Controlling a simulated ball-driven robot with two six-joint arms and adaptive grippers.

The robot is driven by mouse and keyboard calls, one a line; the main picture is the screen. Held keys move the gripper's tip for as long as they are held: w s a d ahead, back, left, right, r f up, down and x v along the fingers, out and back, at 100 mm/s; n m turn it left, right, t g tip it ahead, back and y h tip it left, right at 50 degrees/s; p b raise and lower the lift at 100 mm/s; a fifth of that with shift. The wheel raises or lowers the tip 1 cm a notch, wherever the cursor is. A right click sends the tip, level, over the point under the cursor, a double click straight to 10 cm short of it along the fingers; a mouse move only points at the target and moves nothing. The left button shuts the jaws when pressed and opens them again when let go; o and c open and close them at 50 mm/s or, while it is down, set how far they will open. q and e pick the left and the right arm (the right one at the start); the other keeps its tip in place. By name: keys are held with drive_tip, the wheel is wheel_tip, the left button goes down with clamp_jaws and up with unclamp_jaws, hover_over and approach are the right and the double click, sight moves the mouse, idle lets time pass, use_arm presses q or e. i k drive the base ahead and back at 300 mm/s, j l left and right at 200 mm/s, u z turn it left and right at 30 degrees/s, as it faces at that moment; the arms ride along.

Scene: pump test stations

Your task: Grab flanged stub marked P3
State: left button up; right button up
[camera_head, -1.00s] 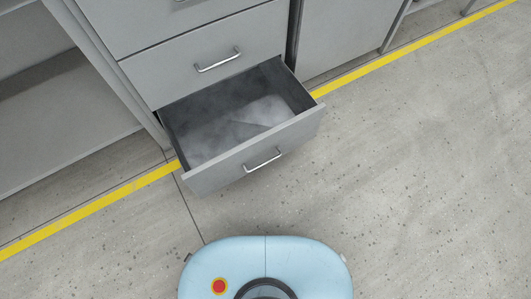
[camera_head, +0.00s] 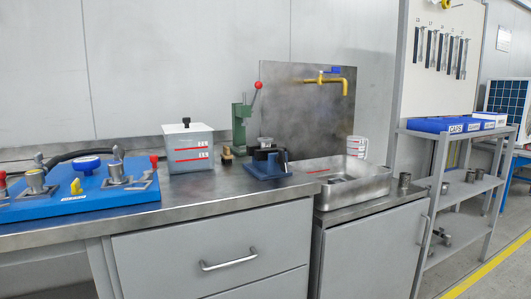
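I cannot make out a P3 mark on any part in view. Metal cylindrical parts that may be stubs show in several places. One metal cylinder (camera_head: 36,181) and another (camera_head: 116,170) sit on the blue fixture board at the left of the bench. More small metal parts (camera_head: 470,176) stand on the middle shelf of the rack at the right. Neither of my grippers is in view.
The steel bench (camera_head: 235,192) also carries a blue fixture board (camera_head: 90,208), a grey lidded box (camera_head: 188,150), a green lever press (camera_head: 240,125) and a sink (camera_head: 350,190). Blue bins (camera_head: 440,125) top the grey rack (camera_head: 460,200). A closed drawer (camera_head: 215,260) faces me.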

sight(264, 142)
drive_tip(key=l+u, duration=0.1)
drive_tip(key=u, duration=0.35)
drive_tip(key=i+l+u, duration=0.1)
drive_tip(key=u, duration=0.35)
drive_tip(key=l+u, duration=0.1)
drive_tip(key=u, duration=0.35)
drive_tip(key=l+u, duration=0.15)
drive_tip(key=u, duration=0.3)
drive_tip(key=l+u, duration=0.2)
drive_tip(key=l, duration=0.15)
drive_tip(key=k+l+u, duration=0.25)
drive_tip(key=l+u, duration=0.2)
drive_tip(key=l, duration=0.3)
drive_tip(key=k+l+u, duration=0.2)
drive_tip(key=i+l, duration=0.1)
drive_tip(key=l, duration=0.05)
